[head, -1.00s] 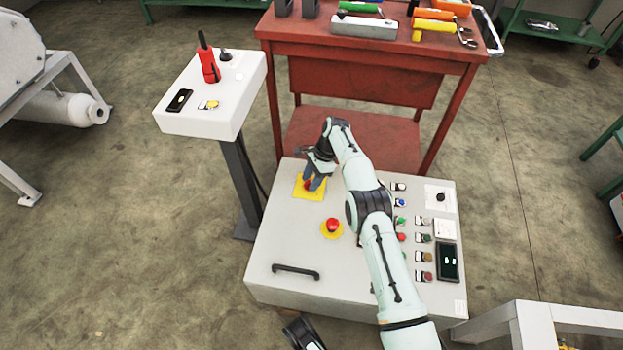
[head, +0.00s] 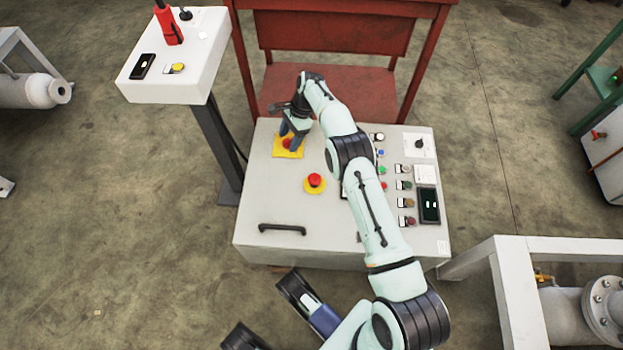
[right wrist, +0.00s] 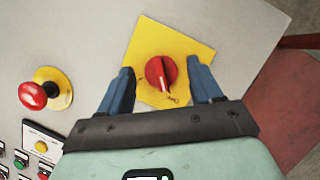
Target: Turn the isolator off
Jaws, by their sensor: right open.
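The isolator is a red rotary knob (head: 287,143) on a yellow square plate (head: 280,154) at the back left of the grey control panel's top. In the right wrist view the knob (right wrist: 160,73) shows a pale pointer bar towards the gripper's palm. My right gripper (head: 291,136) is over the plate, pointing down. In the right wrist view its blue fingers (right wrist: 160,78) are open, one on each side of the knob, with a visible gap to it on both sides. Contact with the panel cannot be told.
A red mushroom button (head: 315,181) on a yellow disc stands in front of the isolator. Coloured buttons and a display (head: 428,205) line the panel's right side. A black handle (head: 282,228) is at its front. A white pedestal box (head: 190,85) stands left, a red bench (head: 350,28) behind.

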